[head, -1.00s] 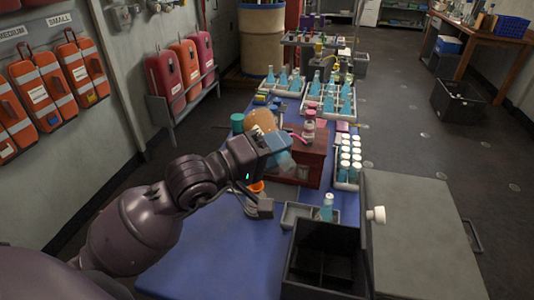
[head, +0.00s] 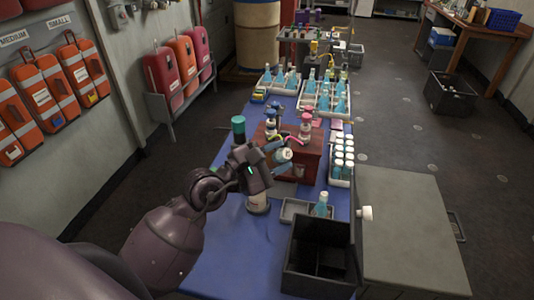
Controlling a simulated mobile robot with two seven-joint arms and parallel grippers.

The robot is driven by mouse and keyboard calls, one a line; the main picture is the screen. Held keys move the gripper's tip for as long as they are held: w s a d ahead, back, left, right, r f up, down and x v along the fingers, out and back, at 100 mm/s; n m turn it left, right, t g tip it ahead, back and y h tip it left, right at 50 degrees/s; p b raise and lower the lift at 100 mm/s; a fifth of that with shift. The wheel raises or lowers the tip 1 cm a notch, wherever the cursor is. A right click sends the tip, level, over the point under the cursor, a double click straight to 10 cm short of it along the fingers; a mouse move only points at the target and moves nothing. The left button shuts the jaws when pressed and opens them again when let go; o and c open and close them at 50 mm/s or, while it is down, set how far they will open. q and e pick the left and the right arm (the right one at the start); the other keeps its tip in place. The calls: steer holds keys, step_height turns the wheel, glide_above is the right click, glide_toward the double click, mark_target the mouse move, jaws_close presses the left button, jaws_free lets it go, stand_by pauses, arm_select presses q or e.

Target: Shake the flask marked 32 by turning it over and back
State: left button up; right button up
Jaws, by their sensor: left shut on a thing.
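My left gripper (head: 279,158) is shut on a flask above the blue table, in front of the dark red box. Its light round end (head: 285,155) shows between the blue fingertips and faces roughly towards me. The rest of the flask is mostly hidden by the gripper, and I cannot read a number on it. My right gripper is not in view.
A dark red box (head: 307,163) bears pink-topped and dark-topped bottles. White racks of blue flasks (head: 328,95) stand behind. White-capped vials (head: 342,158) stand to the right. A small tray (head: 292,211) and an open dark crate (head: 300,285) are nearer me.

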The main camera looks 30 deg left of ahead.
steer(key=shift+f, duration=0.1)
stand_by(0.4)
arm_select(q)
steer(key=shift+b, duration=0.3)
steer(key=m, duration=0.1)
steer(key=m+b, duration=0.1)
steer(key=m, duration=0.1)
steer(key=m+b, duration=0.1)
steer(key=m, duration=0.1)
steer(key=shift+f, duration=0.3)
steer(key=m, duration=0.1)
steer(key=m+b, duration=0.1)
steer(key=shift+r+m, duration=0.2)
steer(key=shift+m, duration=0.1)
steer(key=m+b, duration=0.1)
steer(key=m, duration=0.1)
steer(key=m+b, duration=0.1)
steer(key=m, duration=0.1)
steer(key=m+b, duration=0.1)
steer(key=shift+f+m, duration=0.25)
steer(key=shift+m, duration=0.15)
steer(key=shift+r+m+b, duration=0.3)
steer(key=shift+m, duration=0.1)
steer(key=shift+r, duration=0.1)
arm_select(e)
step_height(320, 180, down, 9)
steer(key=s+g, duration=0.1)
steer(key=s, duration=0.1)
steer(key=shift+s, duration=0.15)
